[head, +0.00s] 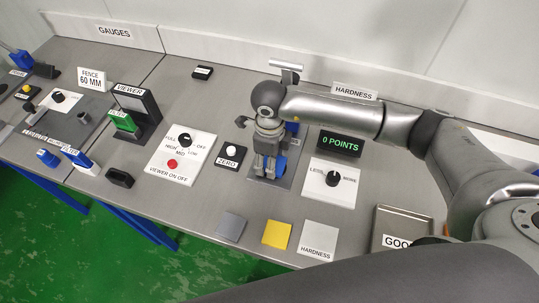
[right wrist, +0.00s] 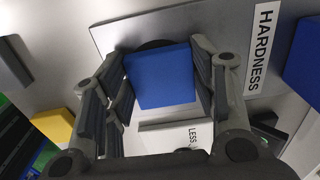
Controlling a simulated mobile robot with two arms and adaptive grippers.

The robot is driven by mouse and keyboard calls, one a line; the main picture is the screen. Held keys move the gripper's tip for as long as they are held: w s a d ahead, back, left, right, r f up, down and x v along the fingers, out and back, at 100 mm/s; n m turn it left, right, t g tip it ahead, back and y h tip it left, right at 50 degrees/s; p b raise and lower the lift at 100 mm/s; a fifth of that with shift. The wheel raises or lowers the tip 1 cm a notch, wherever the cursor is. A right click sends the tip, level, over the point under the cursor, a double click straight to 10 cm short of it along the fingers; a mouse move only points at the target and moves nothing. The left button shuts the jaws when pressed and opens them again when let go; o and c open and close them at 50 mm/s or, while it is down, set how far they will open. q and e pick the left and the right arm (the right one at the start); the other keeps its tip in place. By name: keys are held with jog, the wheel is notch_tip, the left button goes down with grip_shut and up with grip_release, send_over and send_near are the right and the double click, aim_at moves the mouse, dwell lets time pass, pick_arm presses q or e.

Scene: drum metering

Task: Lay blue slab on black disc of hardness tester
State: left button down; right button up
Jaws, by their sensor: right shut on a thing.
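My right gripper (head: 268,172) points down over the grey base plate of the hardness tester (head: 296,158). It is shut on the blue slab (head: 281,166), which shows between the fingers in the right wrist view (right wrist: 160,77). A dark rounded edge, the black disc (right wrist: 154,44), shows just past the slab's far edge in that view; the slab hides the rest. I cannot tell whether the slab touches the disc. My arm hides much of the tester in the head view. My left gripper is not in view.
The zero button box (head: 230,155) stands close left of the gripper, and the less/more dial (head: 332,181) is to the right. A points display (head: 341,141) stands behind. Grey, yellow (head: 277,234) and white squares and the GOOD tray (head: 402,226) lie in front.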

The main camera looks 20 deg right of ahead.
jog(key=shift+f+b, duration=0.3)
jog(key=shift+b, duration=0.05)
jog(key=o, duration=1)
jog(key=shift+r, duration=0.15)
jog(key=shift+o, duration=0.2)
jog(key=shift+r+p, duration=0.2)
jog(key=shift+p, duration=0.15)
jog(key=shift+w+r+b, duration=0.1)
jog(key=shift+r+b, duration=0.2)
jog(key=shift+r, duration=0.05)
notch_tip(320, 180, up, 11)
jog(key=b, duration=0.3)
